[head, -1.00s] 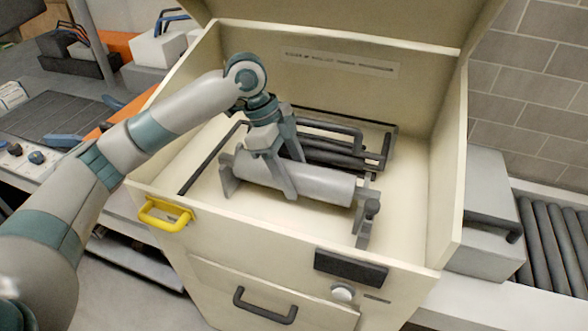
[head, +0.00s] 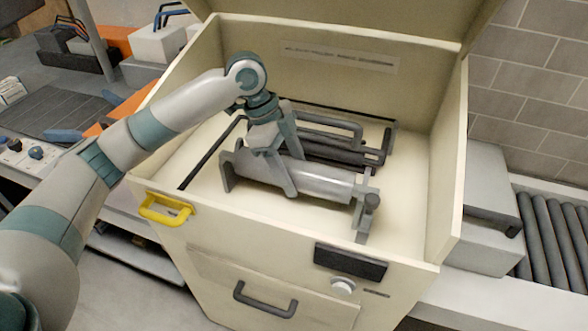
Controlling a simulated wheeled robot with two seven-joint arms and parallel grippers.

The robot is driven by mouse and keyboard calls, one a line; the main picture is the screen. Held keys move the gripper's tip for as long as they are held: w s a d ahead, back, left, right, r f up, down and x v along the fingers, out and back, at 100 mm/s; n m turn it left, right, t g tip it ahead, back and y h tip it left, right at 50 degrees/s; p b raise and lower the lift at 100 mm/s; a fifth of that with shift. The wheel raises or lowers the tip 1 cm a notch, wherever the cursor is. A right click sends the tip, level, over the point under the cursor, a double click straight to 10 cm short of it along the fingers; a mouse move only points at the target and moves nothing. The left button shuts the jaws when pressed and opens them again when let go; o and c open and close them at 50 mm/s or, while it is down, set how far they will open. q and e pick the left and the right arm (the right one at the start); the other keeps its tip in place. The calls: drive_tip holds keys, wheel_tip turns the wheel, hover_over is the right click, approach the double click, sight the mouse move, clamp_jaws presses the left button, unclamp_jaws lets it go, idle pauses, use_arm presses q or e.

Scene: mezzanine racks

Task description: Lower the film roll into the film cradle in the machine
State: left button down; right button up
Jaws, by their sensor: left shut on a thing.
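The film roll (head: 322,184) is a pale grey cylinder lying across the inside of the open cream machine (head: 215,248). My left gripper (head: 287,188) comes down from above and is shut on the roll near its middle. The film cradle (head: 364,219) shows as grey upright end brackets, one at the roll's left end and one at its right end. The roll lies between these brackets, low in the machine. The fingers hide part of the roll, and I cannot tell whether it rests fully on the cradle. My right gripper is not in view.
Dark rollers and a bar frame (head: 340,150) lie just behind the roll. The machine's walls surround the arm's end, and its lid stands open above. A yellow handle (head: 165,208) is on the front left. A roller conveyor (head: 555,235) runs at the right.

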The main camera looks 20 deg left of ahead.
use_arm(q)
drive_tip(key=shift+f, duration=0.2)
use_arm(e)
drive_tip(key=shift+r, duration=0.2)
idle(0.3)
use_arm(q)
drive_tip(key=c, duration=0.7)
unclamp_jaws()
drive_tip(key=shift+c, duration=0.2)
drive_tip(key=shift+o, duration=0.6)
drive_tip(key=shift+f, duration=0.15)
drive_tip(key=b+v, duration=0.2)
drive_tip(key=v, duration=1.1)
drive_tip(key=shift+r+b, duration=0.2)
drive_tip(key=shift+b, duration=0.15)
drive_tip(key=v, duration=0.4)
drive_tip(key=shift+s+r, duration=0.1)
drive_tip(key=shift+r, duration=0.1)
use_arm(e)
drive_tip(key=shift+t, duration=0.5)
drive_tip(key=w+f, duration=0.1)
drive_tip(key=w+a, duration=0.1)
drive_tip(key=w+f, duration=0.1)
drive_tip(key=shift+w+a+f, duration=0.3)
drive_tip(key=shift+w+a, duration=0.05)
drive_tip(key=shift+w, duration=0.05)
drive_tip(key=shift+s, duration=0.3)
